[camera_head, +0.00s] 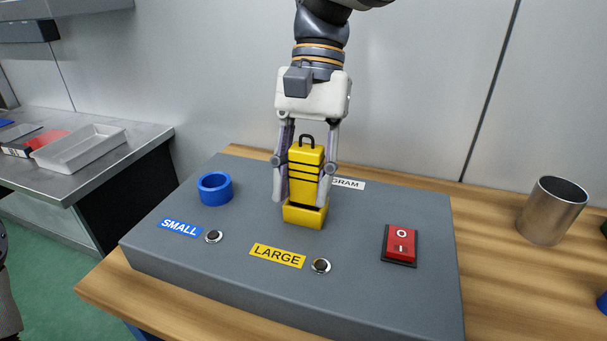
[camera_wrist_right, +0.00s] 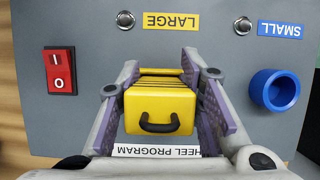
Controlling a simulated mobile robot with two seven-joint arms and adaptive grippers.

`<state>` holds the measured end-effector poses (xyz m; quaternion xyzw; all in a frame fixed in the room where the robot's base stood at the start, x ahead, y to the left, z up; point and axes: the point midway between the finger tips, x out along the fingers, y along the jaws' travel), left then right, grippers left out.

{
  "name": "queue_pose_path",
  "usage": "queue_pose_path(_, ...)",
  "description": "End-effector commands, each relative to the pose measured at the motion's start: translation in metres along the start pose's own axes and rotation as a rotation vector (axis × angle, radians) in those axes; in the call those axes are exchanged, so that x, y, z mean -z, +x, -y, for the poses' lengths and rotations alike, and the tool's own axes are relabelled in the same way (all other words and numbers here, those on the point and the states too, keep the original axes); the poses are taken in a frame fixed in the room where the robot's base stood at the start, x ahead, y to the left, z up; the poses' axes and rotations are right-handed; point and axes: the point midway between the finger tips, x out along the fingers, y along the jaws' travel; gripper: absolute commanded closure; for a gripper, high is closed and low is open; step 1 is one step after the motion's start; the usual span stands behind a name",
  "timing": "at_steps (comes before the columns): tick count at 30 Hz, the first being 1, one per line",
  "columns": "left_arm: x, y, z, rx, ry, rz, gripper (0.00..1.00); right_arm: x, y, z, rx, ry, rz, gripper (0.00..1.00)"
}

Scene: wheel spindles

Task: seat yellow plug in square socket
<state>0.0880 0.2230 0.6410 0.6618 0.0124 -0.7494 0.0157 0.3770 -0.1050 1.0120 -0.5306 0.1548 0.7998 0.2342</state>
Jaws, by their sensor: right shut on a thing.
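The yellow plug (camera_head: 306,172) is an upright block with black bands and a black loop handle on top. My right gripper (camera_head: 304,188) points down and is shut on its sides. The yellow square socket (camera_head: 304,217) stands on the grey panel, and the plug's lower end meets its opening. I cannot tell how deep the plug sits. My left gripper is not in view.
The grey panel (camera_head: 232,245) carries a blue round socket (camera_head: 215,188), SMALL (camera_head: 181,228) and LARGE (camera_head: 278,256) labels, two round buttons and a red switch (camera_head: 400,243). A metal cup (camera_head: 551,211) stands on the wooden table at right. A grey tray (camera_head: 82,148) is on the left counter.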

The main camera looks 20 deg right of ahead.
Motion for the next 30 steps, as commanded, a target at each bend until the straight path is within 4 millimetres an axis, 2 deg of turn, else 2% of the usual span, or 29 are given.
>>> queue_pose_path(10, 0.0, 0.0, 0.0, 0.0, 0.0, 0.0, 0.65, 0.003, 0.008, 0.0, 0.0, -0.001, 0.0, 0.99)
queue_pose_path(11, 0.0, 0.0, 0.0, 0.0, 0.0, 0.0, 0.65, 0.004, 0.008, 0.0, 0.0, -0.001, -0.001, 0.62)
queue_pose_path(13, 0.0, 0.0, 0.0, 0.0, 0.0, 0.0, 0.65, 0.004, 0.008, 0.0, 0.0, 0.0, 0.0, 0.46)
queue_pose_path(14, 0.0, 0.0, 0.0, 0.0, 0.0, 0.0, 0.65, 0.004, 0.008, 0.0, 0.0, -0.001, 0.0, 0.43)
queue_pose_path(24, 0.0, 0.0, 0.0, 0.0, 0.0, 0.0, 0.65, 0.004, 0.003, 0.0, 0.001, 0.0, -0.001, 0.43)
queue_pose_path(26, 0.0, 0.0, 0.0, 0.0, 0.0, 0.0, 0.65, 0.004, -0.006, 0.001, 0.003, -0.001, -0.003, 0.43)
queue_pose_path(30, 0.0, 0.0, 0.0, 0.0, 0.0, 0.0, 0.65, 0.005, -0.046, 0.002, 0.005, -0.001, -0.005, 0.43)
